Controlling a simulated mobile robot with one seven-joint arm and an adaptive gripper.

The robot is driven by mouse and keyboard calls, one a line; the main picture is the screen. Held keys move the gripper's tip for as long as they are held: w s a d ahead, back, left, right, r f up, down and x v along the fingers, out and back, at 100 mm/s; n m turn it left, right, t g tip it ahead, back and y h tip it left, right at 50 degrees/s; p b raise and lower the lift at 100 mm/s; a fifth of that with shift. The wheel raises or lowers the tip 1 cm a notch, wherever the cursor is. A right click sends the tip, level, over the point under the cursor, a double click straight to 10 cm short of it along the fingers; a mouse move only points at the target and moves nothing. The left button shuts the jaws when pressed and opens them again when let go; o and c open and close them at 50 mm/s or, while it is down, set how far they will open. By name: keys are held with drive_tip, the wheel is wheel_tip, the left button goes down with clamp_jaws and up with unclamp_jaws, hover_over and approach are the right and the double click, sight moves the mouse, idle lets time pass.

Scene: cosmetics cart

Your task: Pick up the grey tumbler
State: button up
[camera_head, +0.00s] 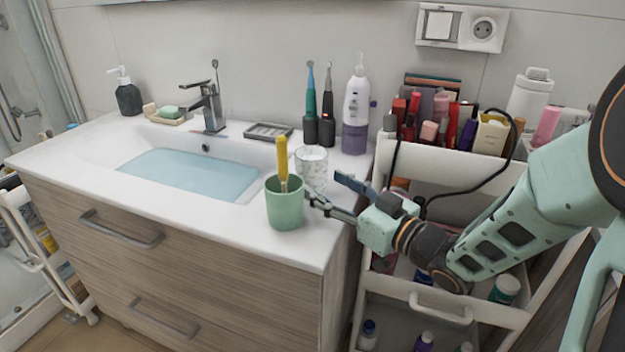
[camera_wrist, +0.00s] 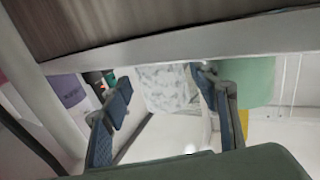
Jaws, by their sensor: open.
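The tumbler (camera_head: 312,167), pale grey-white and speckled, stands upright on the washbasin top, just behind a green cup (camera_head: 285,208). The green cup hides part of its lower left. In the wrist view the tumbler (camera_wrist: 166,88) appears between my two fingers, beyond their tips. My gripper (camera_head: 329,188) is open and empty, reaching in from the right at the counter's front right corner. One finger is close beside the green cup, which also shows in the wrist view (camera_wrist: 256,82); I cannot tell whether they touch.
A yellow toothbrush (camera_head: 282,160) stands in the green cup. A white pump bottle (camera_head: 356,110) and electric toothbrushes (camera_head: 327,105) stand behind the tumbler. The basin (camera_head: 190,172) is to the left. A cosmetics cart (camera_head: 455,166) stands right, under my arm.

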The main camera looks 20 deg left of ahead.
sight(312, 173)
drive_tip(key=b+x, duration=0.1)
drive_tip(key=x, duration=0.4)
drive_tip(key=shift+w+a+r, duration=0.15)
drive_tip(key=shift+w+a, duration=0.1)
drive_tip(key=shift+c, duration=0.4)
drive_tip(key=c, duration=1)
drive_tip(key=shift+c, duration=0.4)
drive_tip(key=shift+r, duration=0.15)
